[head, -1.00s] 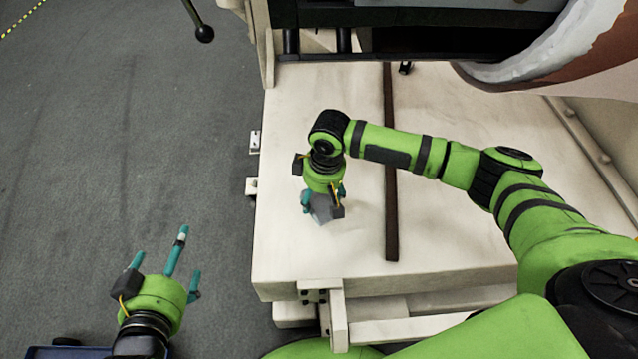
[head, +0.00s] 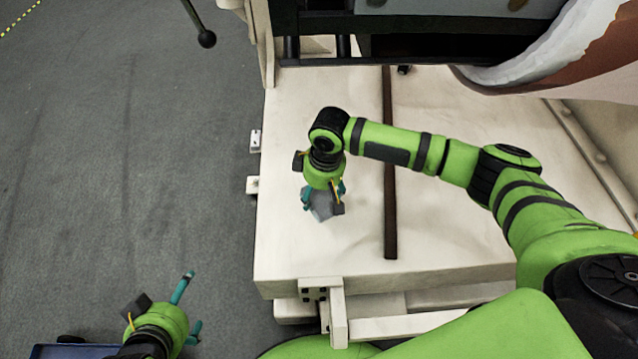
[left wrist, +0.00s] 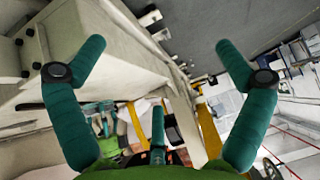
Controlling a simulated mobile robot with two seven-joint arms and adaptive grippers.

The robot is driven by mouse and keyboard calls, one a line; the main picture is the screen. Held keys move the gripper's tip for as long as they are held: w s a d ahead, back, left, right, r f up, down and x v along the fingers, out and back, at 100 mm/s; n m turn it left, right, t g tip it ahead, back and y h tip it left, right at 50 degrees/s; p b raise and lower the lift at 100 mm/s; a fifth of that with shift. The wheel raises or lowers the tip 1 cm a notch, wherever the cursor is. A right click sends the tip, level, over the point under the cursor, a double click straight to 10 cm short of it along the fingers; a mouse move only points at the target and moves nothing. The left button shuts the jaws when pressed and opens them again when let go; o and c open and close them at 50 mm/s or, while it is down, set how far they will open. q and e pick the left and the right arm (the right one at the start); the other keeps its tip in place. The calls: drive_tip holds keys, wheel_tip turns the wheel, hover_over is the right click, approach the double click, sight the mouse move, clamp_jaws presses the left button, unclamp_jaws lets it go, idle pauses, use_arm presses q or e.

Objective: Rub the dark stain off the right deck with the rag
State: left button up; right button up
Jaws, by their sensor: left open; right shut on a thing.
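A pale deck (head: 300,255) lies below the machine, with a dark strip (head: 390,160) running front to back across it. My right gripper (head: 323,200) points down over the deck part left of the strip. It is shut on a crumpled grey rag (head: 322,207), which looks to be at the deck surface; whether it touches cannot be told. No dark stain is distinct; the hand, rag and arm hide part of the deck. My left gripper (head: 190,302) is open and empty over the floor at lower left. Its spread teal fingers show in the left wrist view (left wrist: 158,48).
The dark machine body (head: 430,35) overhangs the deck's back edge. A large white and brown rounded part (head: 560,60) hangs at the back right. A pale bracket (head: 335,315) sticks out at the deck's front.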

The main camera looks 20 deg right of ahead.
drive_tip(key=shift+r+p, duration=0.5)
drive_tip(key=shift+p, duration=0.1)
use_arm(q)
drive_tip(key=s+a+f+g+y+p, duration=0.1)
drive_tip(key=s+a+f+g, duration=0.2)
drive_tip(key=s+f, duration=0.3)
drive_tip(key=shift+s+f+n+g, duration=0.35)
drive_tip(key=shift+s+g, duration=0.3)
drive_tip(key=shift+g, duration=0.25)
use_arm(e)
drive_tip(key=shift+r, duration=0.5)
